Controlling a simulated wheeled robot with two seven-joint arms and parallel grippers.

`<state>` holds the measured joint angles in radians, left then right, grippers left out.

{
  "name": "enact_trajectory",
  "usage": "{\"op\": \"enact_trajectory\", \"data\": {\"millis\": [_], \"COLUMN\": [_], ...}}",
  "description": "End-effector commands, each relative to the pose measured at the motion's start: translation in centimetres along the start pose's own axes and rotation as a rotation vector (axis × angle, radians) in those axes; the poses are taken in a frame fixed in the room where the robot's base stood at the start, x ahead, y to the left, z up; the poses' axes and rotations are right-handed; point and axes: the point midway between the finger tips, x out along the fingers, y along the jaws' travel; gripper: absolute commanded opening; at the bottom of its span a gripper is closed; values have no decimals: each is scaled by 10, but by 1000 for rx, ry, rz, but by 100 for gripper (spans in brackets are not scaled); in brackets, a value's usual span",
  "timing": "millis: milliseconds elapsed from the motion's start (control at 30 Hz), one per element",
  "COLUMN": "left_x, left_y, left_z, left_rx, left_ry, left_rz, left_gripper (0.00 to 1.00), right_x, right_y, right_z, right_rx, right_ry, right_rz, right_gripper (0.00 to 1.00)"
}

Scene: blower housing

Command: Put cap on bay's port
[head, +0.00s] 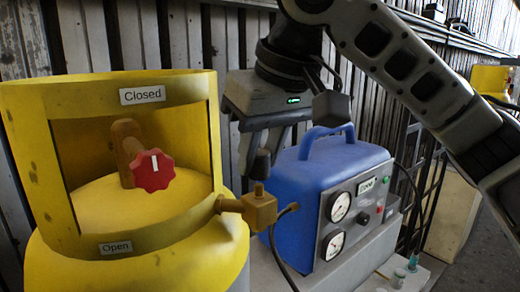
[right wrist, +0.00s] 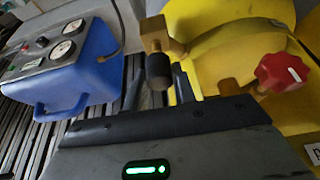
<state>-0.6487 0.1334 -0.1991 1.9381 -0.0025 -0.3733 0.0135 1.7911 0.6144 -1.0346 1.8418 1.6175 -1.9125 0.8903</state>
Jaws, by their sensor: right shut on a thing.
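The black cylindrical cap (head: 260,165) is upright above the brass valve fitting (head: 259,209) on the yellow cylinder's side. My right gripper (head: 258,160) comes down from above and is shut on the cap. In the right wrist view the cap (right wrist: 158,72) lies between my two fingertips (right wrist: 159,78), and its far end is at the short upward stub of the brass fitting (right wrist: 155,36). The cap looks in line with this port; I cannot tell whether it touches or is seated. My left gripper is out of view.
The yellow cylinder (head: 140,247) with a red knob (head: 152,170) stands at left, with "Closed" and "Open" labels on its collar. A blue unit (head: 318,180) with gauges stands close at right. A dark hose (head: 277,250) runs from the fitting. A slatted wall is behind.

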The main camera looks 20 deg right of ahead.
Motion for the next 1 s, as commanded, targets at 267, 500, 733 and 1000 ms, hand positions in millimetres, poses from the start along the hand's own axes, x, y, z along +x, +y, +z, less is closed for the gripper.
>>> {"op": "enact_trajectory", "data": {"millis": [267,500,733,1000], "left_x": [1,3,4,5], "left_y": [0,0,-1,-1], "left_z": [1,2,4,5], "left_rx": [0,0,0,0], "left_ry": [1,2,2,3], "left_rz": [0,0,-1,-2], "left_gripper": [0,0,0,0], "right_x": [6,11,16,22], "right_y": [0,0,0,0], "right_z": [2,4,7,9], "right_rx": [0,1,0,0], "right_ry": [0,1,0,0], "right_rz": [0,0,0,-1], "right_gripper": [5,5,5,5]}}
